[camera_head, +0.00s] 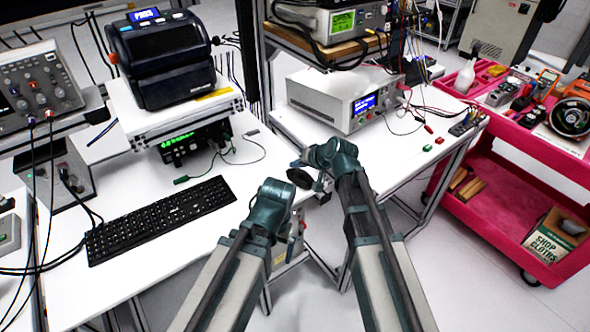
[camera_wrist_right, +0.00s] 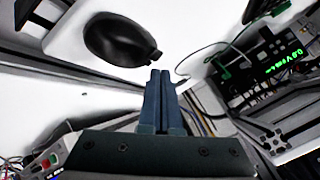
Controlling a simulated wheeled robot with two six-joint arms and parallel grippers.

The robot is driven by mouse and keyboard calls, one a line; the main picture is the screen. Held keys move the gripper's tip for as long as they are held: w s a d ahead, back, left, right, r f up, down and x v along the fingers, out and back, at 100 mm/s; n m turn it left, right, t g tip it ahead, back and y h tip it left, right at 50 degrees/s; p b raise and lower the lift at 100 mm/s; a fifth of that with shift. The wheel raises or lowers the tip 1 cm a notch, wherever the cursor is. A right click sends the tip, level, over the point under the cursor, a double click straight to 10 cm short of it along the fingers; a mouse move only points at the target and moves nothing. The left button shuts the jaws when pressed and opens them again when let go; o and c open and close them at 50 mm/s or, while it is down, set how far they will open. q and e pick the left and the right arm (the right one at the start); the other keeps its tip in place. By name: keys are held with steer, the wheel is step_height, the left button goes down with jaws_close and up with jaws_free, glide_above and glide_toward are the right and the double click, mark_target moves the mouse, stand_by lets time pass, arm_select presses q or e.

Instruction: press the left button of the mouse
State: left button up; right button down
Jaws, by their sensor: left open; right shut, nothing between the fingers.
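The mouse (camera_head: 299,178) is dark and rounded and lies on the white table near its right front corner, partly next to my right wrist. It also shows whole in the right wrist view (camera_wrist_right: 118,40), with its wheel end toward the right. My right gripper (camera_head: 297,163) is mostly hidden by its own wrist in the head view. In the right wrist view its fingers (camera_wrist_right: 157,76) are shut and empty, with their tips just below and right of the mouse in the picture. My left gripper (camera_head: 294,228) is open, lower than the right one, by the table's front edge, and its fingers are hard to make out.
A black keyboard (camera_head: 160,218) lies left of the mouse. A power supply with a green display (camera_head: 194,143) and thin cables stand behind. A label printer (camera_head: 160,58) is on a shelf above. A second bench (camera_head: 400,150) and a red cart (camera_head: 480,205) are to the right.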

mark_target(297, 174)
step_height(297, 174, up, 5)
steer(key=p, duration=0.5)
stand_by(0.3)
stand_by(0.6)
steer(key=s+d+f+n+g+h, duration=0.1)
steer(key=s+f+g+h, duration=0.1)
steer(key=s, duration=0.6)
steer(key=s+d+f+n+g+h, duration=0.2)
steer(key=s+h, duration=0.1)
steer(key=s, duration=0.6)
steer(key=s+d+f+n+g+h, duration=0.1)
steer(key=s+d+f+g+h, duration=0.1)
steer(key=s, duration=0.6)
steer(key=shift+s+d+f+g+h, duration=0.25)
steer(key=shift+s+f+g+h, duration=0.1)
steer(key=shift+g, duration=0.25)
